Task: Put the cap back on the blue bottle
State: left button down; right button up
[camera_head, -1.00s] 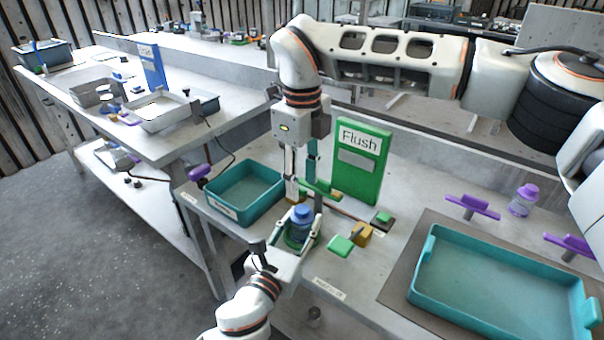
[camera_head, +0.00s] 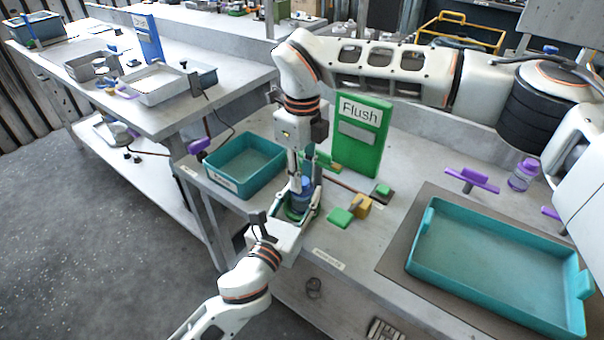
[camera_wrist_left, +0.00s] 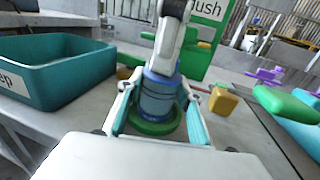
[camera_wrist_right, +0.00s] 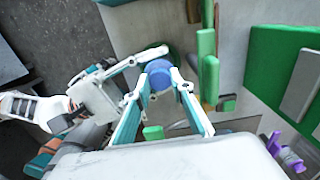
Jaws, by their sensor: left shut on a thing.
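The blue bottle (camera_head: 301,203) stands upright in the round green holder (camera_wrist_left: 155,123) near the bench's front edge. My left gripper (camera_wrist_left: 157,108) is shut on its lower part from the front. The blue cap (camera_wrist_right: 158,72) is at the bottle's top; it also shows in the left wrist view (camera_wrist_left: 160,68). My right gripper (camera_wrist_right: 160,80) comes down from above, with its fingertips on either side of the cap. I cannot tell whether they press on it. The joint between cap and bottle is partly hidden by the fingers.
A teal bin (camera_head: 245,165) stands left of the bottle, a green Flush board (camera_head: 361,137) behind it. Green and yellow blocks (camera_head: 341,217) lie to its right. A large teal tray (camera_head: 500,275) and a purple-capped bottle (camera_head: 523,175) are farther right.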

grip_shut()
jog(key=o, duration=1.1)
grip_release()
jog(key=shift+c, duration=0.2)
jog(key=shift+r, duration=0.1)
notch_tip(320, 180, up, 12)
